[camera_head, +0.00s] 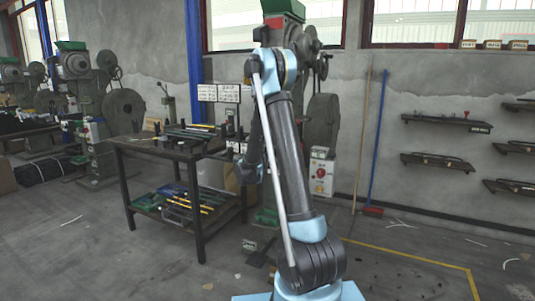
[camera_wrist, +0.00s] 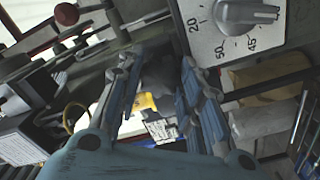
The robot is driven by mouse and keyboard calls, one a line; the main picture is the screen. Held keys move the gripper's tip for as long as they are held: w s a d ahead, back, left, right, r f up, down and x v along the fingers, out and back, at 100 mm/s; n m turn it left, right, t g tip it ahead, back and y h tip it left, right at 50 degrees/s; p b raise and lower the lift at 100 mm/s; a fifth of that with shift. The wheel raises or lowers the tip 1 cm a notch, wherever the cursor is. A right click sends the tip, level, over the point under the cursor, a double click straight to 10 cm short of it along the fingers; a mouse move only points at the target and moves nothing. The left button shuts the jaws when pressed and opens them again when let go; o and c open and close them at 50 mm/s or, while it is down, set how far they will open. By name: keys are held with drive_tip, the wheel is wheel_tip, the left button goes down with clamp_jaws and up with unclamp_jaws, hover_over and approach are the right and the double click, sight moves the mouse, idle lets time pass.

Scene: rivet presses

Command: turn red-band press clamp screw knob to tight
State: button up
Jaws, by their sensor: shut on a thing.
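My gripper (camera_wrist: 162,68) shows in the wrist view with its two blue-grey fingers on either side of a dark grey knob (camera_wrist: 160,76). The fingers are shut on this knob, which looks like the clamp screw knob. Its outline and any tight mark are hard to make out, and no red band shows clearly on it. In the head view a tall grey-green press (camera_head: 322,118) stands behind my arm. My arm hides much of the press, and the gripper and knob cannot be made out there.
A dial plate (camera_wrist: 205,42) with numbers and a grey pointer knob (camera_wrist: 246,14) is close by, upper right in the wrist view. A dark workbench (camera_head: 165,150) with tools stands left of my arm. A blue pole (camera_head: 377,140) leans on the wall at right.

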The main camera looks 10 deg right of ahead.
drive_tip(key=shift+w+a+m, duration=0.1)
drive_tip(key=shift+m, duration=3.9)
drive_tip(key=o, duration=1.1)
drive_tip(key=shift+f, duration=0.1)
drive_tip(key=shift+c, duration=0.2)
drive_tip(key=v, duration=1.2)
